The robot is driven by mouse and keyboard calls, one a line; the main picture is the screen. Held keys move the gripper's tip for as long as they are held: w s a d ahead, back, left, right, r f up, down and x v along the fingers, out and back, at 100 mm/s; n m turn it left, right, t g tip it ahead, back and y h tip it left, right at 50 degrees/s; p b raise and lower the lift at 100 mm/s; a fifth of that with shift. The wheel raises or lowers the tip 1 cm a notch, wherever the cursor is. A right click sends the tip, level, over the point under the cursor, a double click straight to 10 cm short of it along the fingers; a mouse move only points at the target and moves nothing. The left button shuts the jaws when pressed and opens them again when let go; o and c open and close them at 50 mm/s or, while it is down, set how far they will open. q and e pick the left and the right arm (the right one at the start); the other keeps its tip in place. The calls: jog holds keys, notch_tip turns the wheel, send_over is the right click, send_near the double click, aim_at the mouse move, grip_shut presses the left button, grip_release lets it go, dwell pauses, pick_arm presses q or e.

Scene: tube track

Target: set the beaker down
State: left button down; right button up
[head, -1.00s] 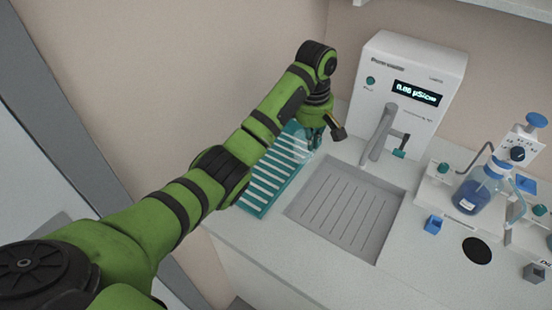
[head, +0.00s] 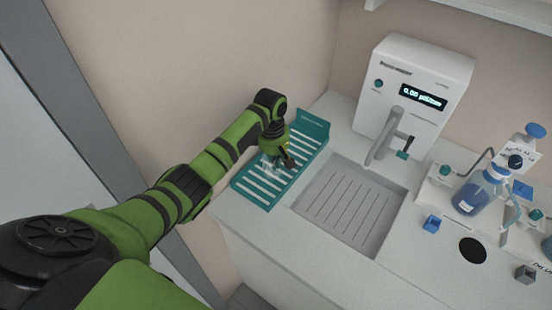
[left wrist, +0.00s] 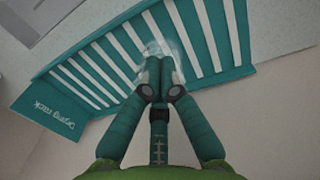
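The clear glass beaker (left wrist: 160,46) shows faintly at my fingertips in the left wrist view, over the slats of the teal drying rack (left wrist: 118,46). In the head view the beaker (head: 268,164) is partly hidden behind my gripper. My left gripper (left wrist: 159,80) has its fingers close together and looks shut on the beaker's wall. In the head view my left gripper (head: 275,161) is above the middle of the drying rack (head: 312,122). I cannot tell whether the beaker touches the slats. My right gripper is not in view.
A white water dispenser (head: 412,95) with a spout stands behind a sunken grated basin (head: 350,205), right of the rack. A bottle of blue liquid (head: 476,192), a small blue block (head: 432,224) and a dark round opening (head: 472,250) are farther right. The rack's other slats look empty.

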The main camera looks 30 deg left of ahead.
pick_arm(q)
jog(key=c, duration=1.4)
grip_release()
jog(key=shift+c, duration=0.2)
notch_tip(320, 180, up, 6)
jog(key=shift+a+r+b, duration=0.1)
jog(key=shift+b, duration=1.1)
jog(key=r, duration=0.4)
jog(key=r+p, duration=0.1)
jog(key=shift+s+a+r, duration=0.15)
jog(key=shift+s+r, duration=0.2)
jog(key=shift+r, duration=0.05)
